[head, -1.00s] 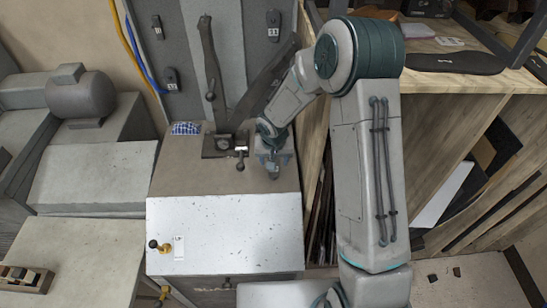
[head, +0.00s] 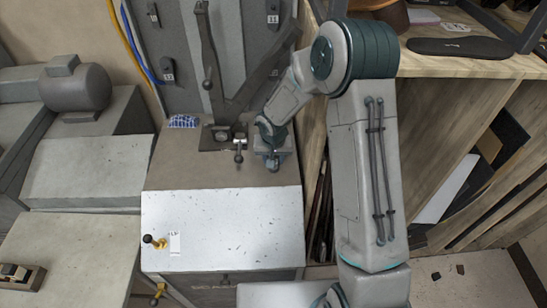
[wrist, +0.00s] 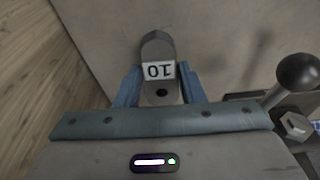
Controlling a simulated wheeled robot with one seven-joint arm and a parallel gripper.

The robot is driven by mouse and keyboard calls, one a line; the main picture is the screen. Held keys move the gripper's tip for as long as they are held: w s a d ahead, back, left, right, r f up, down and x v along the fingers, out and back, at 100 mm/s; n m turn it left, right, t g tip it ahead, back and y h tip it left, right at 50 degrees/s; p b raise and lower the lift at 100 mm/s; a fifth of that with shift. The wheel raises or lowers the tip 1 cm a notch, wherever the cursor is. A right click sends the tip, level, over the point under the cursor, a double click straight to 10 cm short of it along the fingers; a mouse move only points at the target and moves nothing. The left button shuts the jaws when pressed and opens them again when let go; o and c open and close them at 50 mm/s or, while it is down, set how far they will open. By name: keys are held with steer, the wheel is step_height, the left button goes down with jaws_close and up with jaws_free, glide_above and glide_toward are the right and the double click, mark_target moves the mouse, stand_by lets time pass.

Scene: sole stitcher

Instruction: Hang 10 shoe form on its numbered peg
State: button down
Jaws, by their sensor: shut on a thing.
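The shoe form marked 10 (wrist: 158,50) is a dark grey block with a white number label, upside down in the wrist view, and a dark hole below the label. My gripper (wrist: 160,90) is shut on it, with a blue finger on each side. In the head view my gripper (head: 272,160) is over the grey machine top, right of a lever; the form is hard to make out there. Other dark forms hang on the upright grey panel (head: 222,85), one labelled 11 (head: 273,16) and one at the left (head: 168,72). I cannot make out a peg numbered 10.
A lever with a dark ball knob (wrist: 297,72) is close on the right in the wrist view. A dark forked bar (head: 225,95) rises before the panel. A wooden shelf (head: 420,120) stands at the right. The white speckled top (head: 220,220) is mostly clear.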

steer(key=shift+r, duration=0.2)
stand_by(0.3)
steer(key=shift+r+p, duration=1.15)
steer(key=shift+r, duration=0.75)
steer(key=s+r+p, duration=0.2)
steer(key=s+r, duration=0.3)
steer(key=r, duration=0.1)
steer(key=shift+f, duration=0.1)
stand_by(1.0)
